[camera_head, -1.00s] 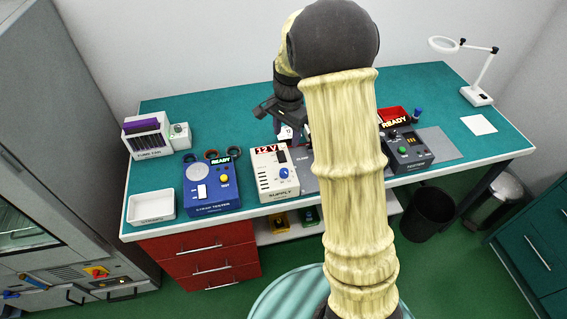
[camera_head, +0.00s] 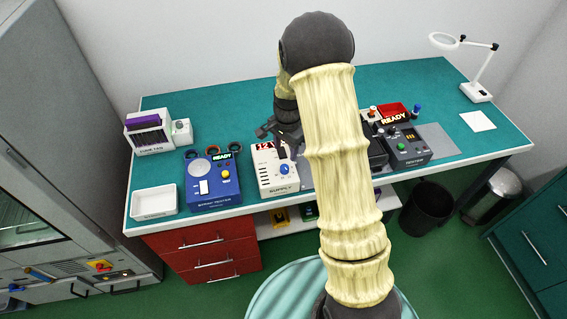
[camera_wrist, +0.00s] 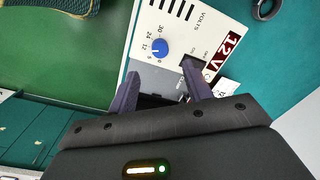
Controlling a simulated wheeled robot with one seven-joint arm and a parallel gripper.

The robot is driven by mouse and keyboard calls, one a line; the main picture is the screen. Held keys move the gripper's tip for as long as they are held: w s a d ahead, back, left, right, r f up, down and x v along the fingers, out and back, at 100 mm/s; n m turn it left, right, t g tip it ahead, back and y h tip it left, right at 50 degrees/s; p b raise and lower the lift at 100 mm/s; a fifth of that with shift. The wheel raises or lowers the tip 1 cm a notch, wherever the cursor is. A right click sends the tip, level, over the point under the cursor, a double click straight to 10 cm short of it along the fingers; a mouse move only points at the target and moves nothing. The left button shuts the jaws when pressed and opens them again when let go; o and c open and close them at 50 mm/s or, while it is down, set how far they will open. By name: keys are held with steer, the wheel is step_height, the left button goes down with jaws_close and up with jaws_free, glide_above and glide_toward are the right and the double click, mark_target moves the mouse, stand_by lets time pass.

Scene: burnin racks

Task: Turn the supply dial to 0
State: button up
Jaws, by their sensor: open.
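The white supply box (camera_head: 268,182) stands near the front edge of the bench. Its blue dial (camera_head: 285,168) is on the front right of its top face and shows larger in the wrist view (camera_wrist: 160,47), ringed by a scale with 0, 12, 24 and 30. The dial's pointer is too small to read surely. The red display (camera_wrist: 231,47) reads 12 V; my gripper partly covers it in the head view. My gripper (camera_head: 277,142) is open and empty above the box. In the wrist view its fingers (camera_wrist: 158,78) lie just short of the dial, apart from it.
A blue strap tester (camera_head: 212,192) stands left of the supply, and a dark tester (camera_head: 405,148) to the right. A white tray (camera_head: 154,202) sits at the left front. A magnifier lamp (camera_head: 478,88) stands at the far right. The bench behind the devices is mostly clear.

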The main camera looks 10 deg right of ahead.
mark_target(284, 167)
steer(key=f+p, duration=0.1)
steer(key=f, duration=0.3)
steer(key=f+p, duration=0.1)
steer(key=f, duration=0.3)
steer(key=shift+w+a+f, duration=0.15)
steer(key=shift+a, duration=0.05)
steer(key=shift+d+f, duration=0.1)
steer(key=shift+f, duration=0.25)
